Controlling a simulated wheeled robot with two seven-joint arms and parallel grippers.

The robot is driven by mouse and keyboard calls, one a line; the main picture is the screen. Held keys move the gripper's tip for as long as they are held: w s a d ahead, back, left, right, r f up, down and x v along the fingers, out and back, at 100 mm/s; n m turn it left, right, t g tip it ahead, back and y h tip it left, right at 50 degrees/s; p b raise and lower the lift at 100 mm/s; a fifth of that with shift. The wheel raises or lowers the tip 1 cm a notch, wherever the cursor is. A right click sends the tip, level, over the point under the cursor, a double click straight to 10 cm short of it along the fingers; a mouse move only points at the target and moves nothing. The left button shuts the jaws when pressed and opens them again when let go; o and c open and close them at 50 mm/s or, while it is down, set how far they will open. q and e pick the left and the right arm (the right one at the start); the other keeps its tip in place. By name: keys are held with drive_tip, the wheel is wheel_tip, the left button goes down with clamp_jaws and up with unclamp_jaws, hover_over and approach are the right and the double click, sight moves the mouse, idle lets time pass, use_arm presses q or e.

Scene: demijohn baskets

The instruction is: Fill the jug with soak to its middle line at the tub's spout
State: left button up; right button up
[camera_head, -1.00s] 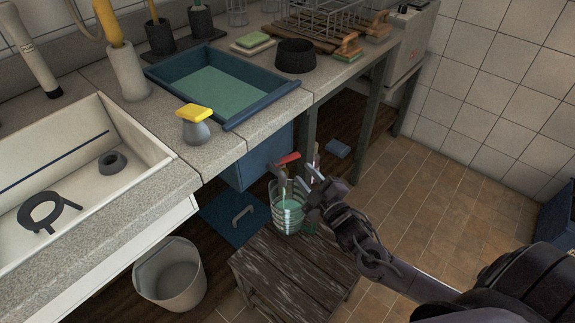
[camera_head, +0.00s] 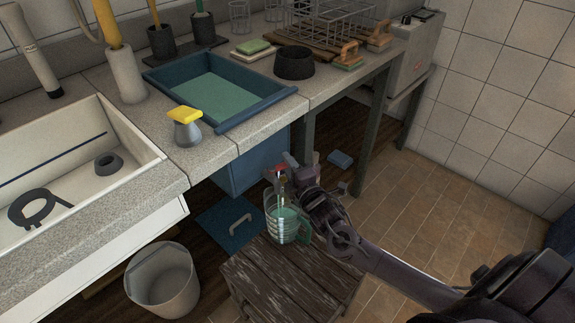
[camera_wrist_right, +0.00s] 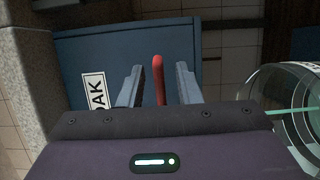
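The clear jug (camera_head: 284,224) stands upright on a dark wooden stool (camera_head: 290,275) below the tub's spout, with green liquid in its lower part. Its line marks are too small to read. The blue tub (camera_head: 250,165) is under the counter; its label, partly hidden, shows in the right wrist view (camera_wrist_right: 95,92). A thin green stream (camera_wrist_right: 290,112) runs into the jug (camera_wrist_right: 300,90). My right gripper (camera_head: 289,173) is at the spout. In the wrist view its fingers (camera_wrist_right: 159,72) stand apart on either side of the red lever (camera_wrist_right: 159,85), with gaps. My left gripper is out of view.
A grey bin (camera_head: 163,285) stands on the floor at lower left.

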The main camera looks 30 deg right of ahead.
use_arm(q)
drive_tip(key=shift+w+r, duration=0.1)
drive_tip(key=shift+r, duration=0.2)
use_arm(e)
drive_tip(key=shift+w, duration=0.35)
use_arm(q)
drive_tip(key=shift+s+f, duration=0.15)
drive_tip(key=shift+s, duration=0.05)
use_arm(e)
clamp_jaws()
